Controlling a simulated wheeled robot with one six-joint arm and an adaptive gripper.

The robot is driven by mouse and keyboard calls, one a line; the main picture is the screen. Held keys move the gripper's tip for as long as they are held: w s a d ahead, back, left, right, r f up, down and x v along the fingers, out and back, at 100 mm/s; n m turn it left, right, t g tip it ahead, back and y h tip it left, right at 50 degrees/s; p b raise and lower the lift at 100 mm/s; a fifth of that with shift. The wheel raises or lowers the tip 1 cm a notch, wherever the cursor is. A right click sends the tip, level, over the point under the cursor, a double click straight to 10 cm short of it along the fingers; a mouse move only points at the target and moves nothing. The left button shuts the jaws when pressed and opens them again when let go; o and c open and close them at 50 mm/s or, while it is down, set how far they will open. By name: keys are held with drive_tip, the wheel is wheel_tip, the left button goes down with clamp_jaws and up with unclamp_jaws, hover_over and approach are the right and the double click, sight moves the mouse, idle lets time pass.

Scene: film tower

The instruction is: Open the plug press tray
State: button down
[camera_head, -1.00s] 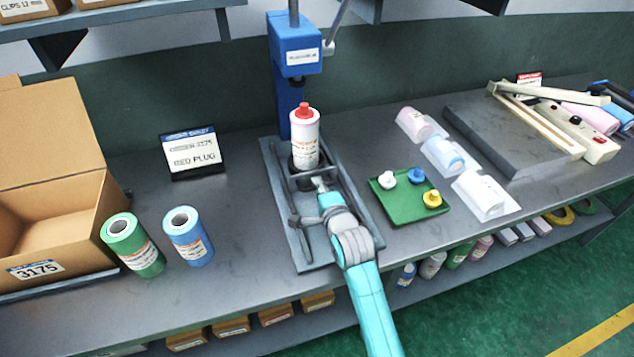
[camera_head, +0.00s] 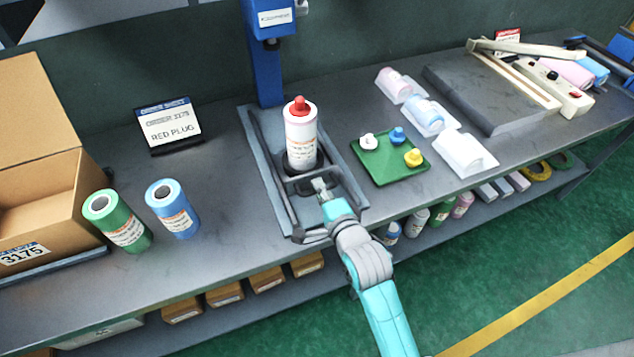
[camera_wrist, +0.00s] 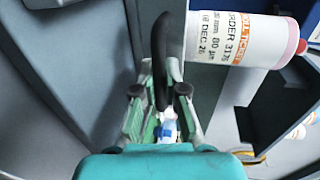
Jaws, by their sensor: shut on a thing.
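The plug press (camera_head: 268,60) is blue and stands at the back of its grey base plate (camera_head: 258,190). Its tray (camera_head: 292,182) is drawn forward along the base plate, towards the front edge of the bench. A white labelled roll (camera_head: 301,140) with a red plug (camera_head: 299,106) on top stands upright on the tray, in front of the press column. My gripper (camera_head: 321,187) is at the tray's front and shut on its handle. In the wrist view, the dark curved handle (camera_wrist: 159,65) lies between my fingers (camera_wrist: 160,100), and the roll (camera_wrist: 238,40) is beside it.
Left are an open carton (camera_head: 45,185), a green roll (camera_head: 118,222), a blue roll (camera_head: 173,210) and a "RED PLUG" order sheet (camera_head: 170,127). Right are a green plug tray (camera_head: 385,172), film rolls on white holders (camera_head: 463,155) and a sealer (camera_head: 530,75).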

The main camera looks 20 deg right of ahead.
drive_tip(key=shift+s, duration=0.1)
drive_tip(key=c, duration=1.2)
unclamp_jaws()
drive_tip(key=v, duration=1.2)
